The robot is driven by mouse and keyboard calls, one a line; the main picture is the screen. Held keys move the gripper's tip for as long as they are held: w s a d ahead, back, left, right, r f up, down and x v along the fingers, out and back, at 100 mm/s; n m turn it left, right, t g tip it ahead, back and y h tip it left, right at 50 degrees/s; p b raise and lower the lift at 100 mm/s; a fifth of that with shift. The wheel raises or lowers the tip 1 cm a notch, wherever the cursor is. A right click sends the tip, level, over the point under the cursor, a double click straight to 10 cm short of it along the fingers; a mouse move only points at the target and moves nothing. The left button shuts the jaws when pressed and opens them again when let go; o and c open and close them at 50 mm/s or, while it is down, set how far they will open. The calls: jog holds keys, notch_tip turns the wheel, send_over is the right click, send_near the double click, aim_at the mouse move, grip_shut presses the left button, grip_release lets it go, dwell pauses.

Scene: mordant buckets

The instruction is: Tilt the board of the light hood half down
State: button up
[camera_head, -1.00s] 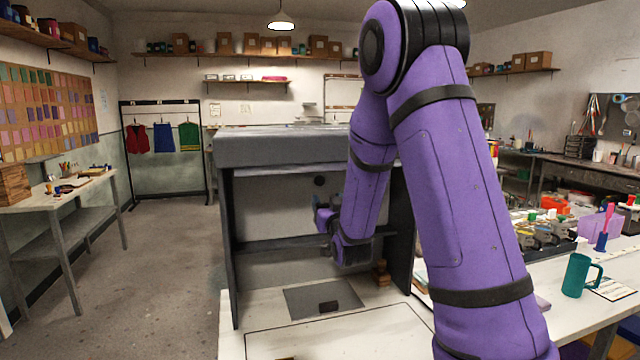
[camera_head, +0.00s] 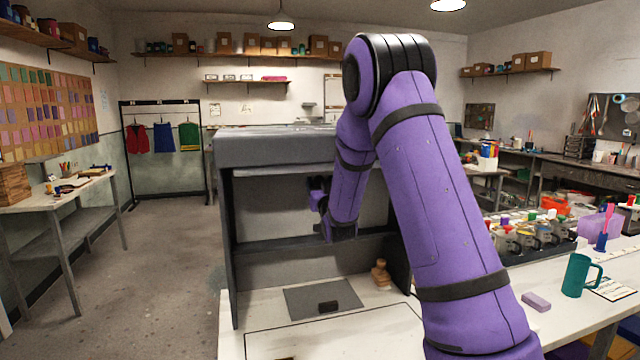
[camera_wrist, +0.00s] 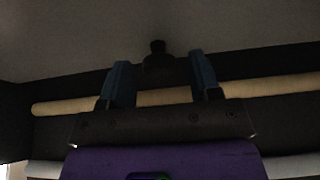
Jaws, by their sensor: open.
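The light hood (camera_head: 275,150) stands at the middle of the head view, a grey box top on dark side panels. Its pale grey board (camera_head: 270,207) is inside under the top, above a dark crossbar. In the wrist view the board (camera_wrist: 230,25) fills the top, and a dark knob (camera_wrist: 157,48) stands out at its lower edge. My gripper (camera_head: 318,188) is inside the hood in front of the board. In the wrist view my gripper (camera_wrist: 160,75) has its two blue fingers apart, on either side of the knob. I cannot tell whether they touch it.
A tan rod (camera_wrist: 65,108) runs across behind my fingers in the wrist view. A teal mug (camera_head: 577,276) stands on the right table.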

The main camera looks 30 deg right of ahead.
jog(key=shift+w+d+r, duration=0.1)
jog(key=shift+w+r, duration=0.05)
jog(key=shift+w, duration=0.2)
jog(key=shift+c, duration=0.2)
grip_shut()
jog(key=shift+v, duration=2.5)
jog(key=shift+o, duration=0.2)
grip_release()
jog(key=shift+r, duration=0.1)
jog(key=v, duration=1.1)
